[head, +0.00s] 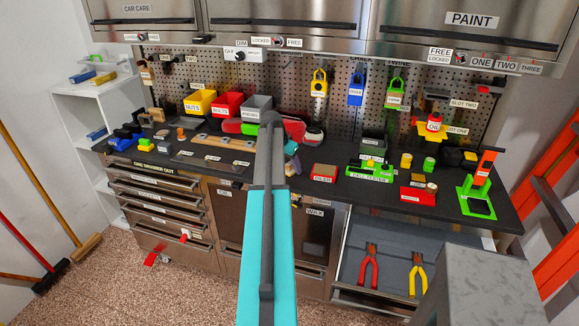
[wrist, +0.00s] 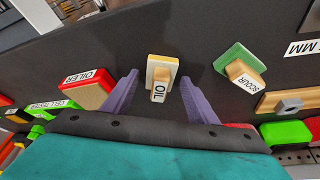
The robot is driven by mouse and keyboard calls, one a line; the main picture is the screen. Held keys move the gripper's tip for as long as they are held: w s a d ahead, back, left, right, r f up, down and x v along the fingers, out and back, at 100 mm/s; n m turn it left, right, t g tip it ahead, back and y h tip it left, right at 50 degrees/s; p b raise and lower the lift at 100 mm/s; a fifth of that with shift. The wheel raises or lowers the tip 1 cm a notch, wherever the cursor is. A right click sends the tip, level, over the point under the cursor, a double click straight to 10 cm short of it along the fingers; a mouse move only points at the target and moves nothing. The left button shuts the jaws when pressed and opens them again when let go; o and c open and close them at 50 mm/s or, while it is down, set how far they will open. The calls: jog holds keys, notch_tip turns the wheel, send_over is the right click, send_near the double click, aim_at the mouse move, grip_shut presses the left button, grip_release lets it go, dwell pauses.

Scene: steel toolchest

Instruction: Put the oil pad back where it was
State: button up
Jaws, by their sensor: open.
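The oil pad (wrist: 160,72), a pale cream block with a yellowish edge and an "OIL" label, is in the wrist view on the dark bench top (wrist: 205,30). My gripper (wrist: 160,84) has its two purple fingers spread, one on each side of the pad's labelled part, with gaps on both sides. In the head view my gripper (head: 291,157) is low over the middle of the bench, and I cannot make out the oil pad there. A green pad labelled "SCOUR" (wrist: 236,62) lies to the right of the fingers in the wrist view.
A red oiler block (wrist: 88,90) lies left of the fingers in the wrist view; it also shows in the head view (head: 324,173). A wooden rail (head: 225,143) lies left of my arm. An open drawer (head: 395,255) holds red and yellow pliers.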

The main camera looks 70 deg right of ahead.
jog(key=shift+r, duration=0.25)
jog(key=b+v, duration=0.3)
jog(key=v, duration=0.9)
jog(key=shift+w+f, duration=0.1)
dwell(0.8)
